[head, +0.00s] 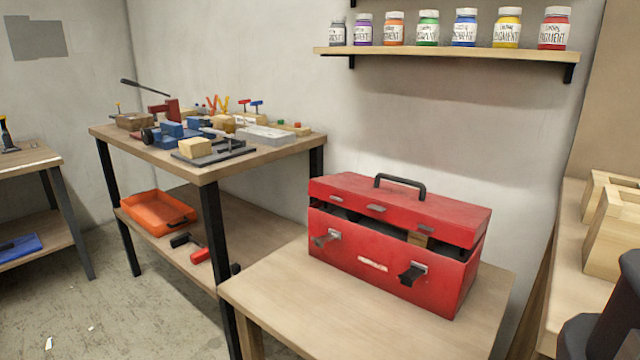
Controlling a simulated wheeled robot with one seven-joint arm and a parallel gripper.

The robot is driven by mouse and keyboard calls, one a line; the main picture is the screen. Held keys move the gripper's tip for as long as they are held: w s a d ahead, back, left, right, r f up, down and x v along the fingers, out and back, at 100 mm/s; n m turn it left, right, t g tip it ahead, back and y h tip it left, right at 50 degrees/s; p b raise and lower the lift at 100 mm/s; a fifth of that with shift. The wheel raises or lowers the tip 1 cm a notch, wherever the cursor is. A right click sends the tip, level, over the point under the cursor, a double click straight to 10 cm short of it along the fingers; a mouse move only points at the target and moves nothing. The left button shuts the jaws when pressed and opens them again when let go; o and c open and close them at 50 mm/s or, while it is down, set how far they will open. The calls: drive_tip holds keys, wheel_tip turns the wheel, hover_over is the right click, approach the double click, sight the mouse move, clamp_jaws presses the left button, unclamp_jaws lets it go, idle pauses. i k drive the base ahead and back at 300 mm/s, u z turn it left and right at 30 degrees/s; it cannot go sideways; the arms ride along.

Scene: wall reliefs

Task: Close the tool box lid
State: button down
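A red metal tool box (385,270) stands on a light wooden table. Its lid (400,208), with a black handle (400,183) on top, is nearly down. A dark gap shows between the lid's front edge and the box body, and a piece of something brown shows in it toward the right. Two latches hang on the front, one at the left (327,239) and a darker one at the right (412,274). My gripper is not in view.
A wooden workbench (270,153) crowded with tools stands to the left, with an orange tray (158,210) on its lower shelf. A wall shelf (450,52) with several pigment jars is above. Wooden boxes (615,225) are at the right. The table is bare before the tool box.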

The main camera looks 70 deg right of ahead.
sight(458, 223)
drive_tip(key=i, duration=1.05)
drive_tip(key=z, duration=1.45)
